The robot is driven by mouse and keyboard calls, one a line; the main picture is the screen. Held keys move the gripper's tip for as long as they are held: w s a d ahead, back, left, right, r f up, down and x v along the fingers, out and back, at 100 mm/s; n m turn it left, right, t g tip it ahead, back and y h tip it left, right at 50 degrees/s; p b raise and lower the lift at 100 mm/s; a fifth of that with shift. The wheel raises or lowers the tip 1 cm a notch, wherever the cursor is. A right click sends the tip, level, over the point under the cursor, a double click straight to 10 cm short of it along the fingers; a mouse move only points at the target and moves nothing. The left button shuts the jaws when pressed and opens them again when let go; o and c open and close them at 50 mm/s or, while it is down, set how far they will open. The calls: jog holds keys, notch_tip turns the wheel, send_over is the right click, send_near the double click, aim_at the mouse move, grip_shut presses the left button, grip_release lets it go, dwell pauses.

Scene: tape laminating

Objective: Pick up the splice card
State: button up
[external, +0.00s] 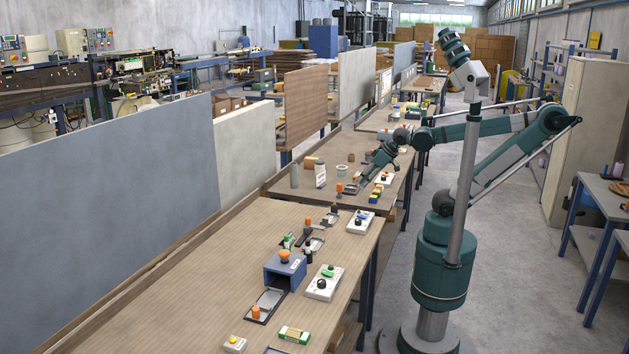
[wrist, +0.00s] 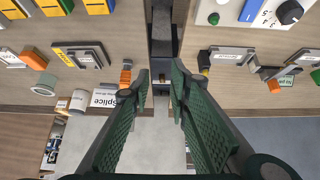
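My gripper (wrist: 160,78) is open, with its two dark green fingers apart and nothing held between them. In the external view my gripper (external: 350,188) hangs low over the second table, tilted down to the left. A flat grey piece with a yellow end and lettering that appears to read "Splice" (wrist: 82,55) lies left of the fingers in the wrist view; it may be the splice card, but I cannot be sure. A white cylinder (wrist: 104,98) also carries lettering beginning "Splice". I cannot pick out the card in the external view.
A dark grey bar (wrist: 163,25) lies beyond the fingertips. Yellow blocks (wrist: 52,7), an orange-topped piece (wrist: 125,74) and a white dial box (wrist: 275,10) surround the fingers. The nearer table (external: 190,290) has a blue box (external: 285,270) and wide bare wood at left.

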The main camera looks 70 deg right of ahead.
jog(key=w+d+r+m+g+h+p, duration=0.1)
jog(key=w+d+r+m+g+p, duration=0.15)
jog(key=w+m+p, duration=0.35)
jog(key=w+d+r+m+g+h+p, duration=0.15)
jog(key=w+d+r+p, duration=0.25)
jog(key=w, duration=0.4)
jog(key=shift+w+d+f+m+g+h+p, duration=0.35)
jog(key=shift+w+d+f+m+g+p, duration=0.5)
jog(key=shift+w+d+m+p, duration=1.25)
jog(key=shift+w+d+f+m+g+h+p, duration=0.4)
jog(key=shift+w+d+f+m+p, duration=1.1)
jog(key=shift+w, duration=1.3)
jog(key=shift+w+d+f+m+g+h+p, duration=0.3)
jog(key=shift+w+d+f+m+g+p, duration=0.7)
jog(key=shift+w+m+p, duration=1.15)
jog(key=shift+w+d+r+m+t+b, duration=0.2)
jog(key=shift+w+d+m+t+b, duration=0.05)
jog(key=shift+m+t+b, duration=0.1)
jog(key=shift+x, duration=1.3)
jog(key=shift+f, duration=0.1)
